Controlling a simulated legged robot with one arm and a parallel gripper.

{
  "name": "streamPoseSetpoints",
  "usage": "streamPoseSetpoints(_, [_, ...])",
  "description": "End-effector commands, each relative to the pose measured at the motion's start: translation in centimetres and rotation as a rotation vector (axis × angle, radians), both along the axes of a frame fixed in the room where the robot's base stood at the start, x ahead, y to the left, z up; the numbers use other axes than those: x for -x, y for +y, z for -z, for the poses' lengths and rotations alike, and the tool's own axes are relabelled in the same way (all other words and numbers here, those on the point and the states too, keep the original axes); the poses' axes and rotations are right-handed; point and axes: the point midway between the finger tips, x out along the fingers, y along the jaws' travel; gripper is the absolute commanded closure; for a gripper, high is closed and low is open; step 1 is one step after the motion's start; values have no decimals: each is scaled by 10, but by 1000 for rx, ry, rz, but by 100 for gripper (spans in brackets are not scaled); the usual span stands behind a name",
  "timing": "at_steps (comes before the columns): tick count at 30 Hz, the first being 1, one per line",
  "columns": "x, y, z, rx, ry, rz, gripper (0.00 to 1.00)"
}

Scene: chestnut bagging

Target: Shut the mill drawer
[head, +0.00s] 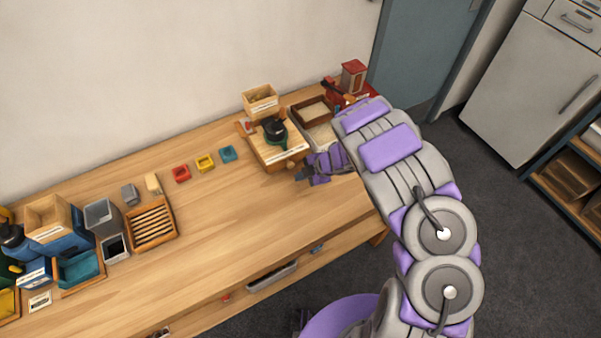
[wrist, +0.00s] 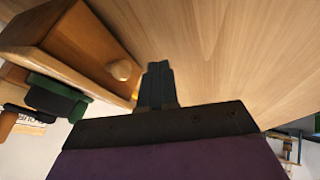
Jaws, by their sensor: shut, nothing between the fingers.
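The mill (head: 270,153) is a wooden box with a dark top on the bench, right of centre in the head view. Its drawer front has a round wooden knob (head: 291,165). In the wrist view, the mill's wooden body (wrist: 50,25) fills the upper left, and the knob (wrist: 121,69) shows close up. My gripper (wrist: 157,68) is shut and empty, just right of the knob, with a small apparent gap. In the head view my gripper (head: 302,175) is low beside the mill's front. I cannot tell how far the drawer stands out.
A wooden box (head: 260,100) stands behind the mill. A tray (head: 313,111) and a red device (head: 353,77) are at the back right. The bench (head: 250,220) in front is clear.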

Motion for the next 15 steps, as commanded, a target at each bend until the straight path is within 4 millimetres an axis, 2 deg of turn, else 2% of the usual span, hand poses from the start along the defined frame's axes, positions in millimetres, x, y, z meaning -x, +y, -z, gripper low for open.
streamPoseSetpoints(3, [1, -15, -17, 7, -2, 7, 100])
streamPoseSetpoints(15, [12, -47, -69, 14, -1, 5, 100])
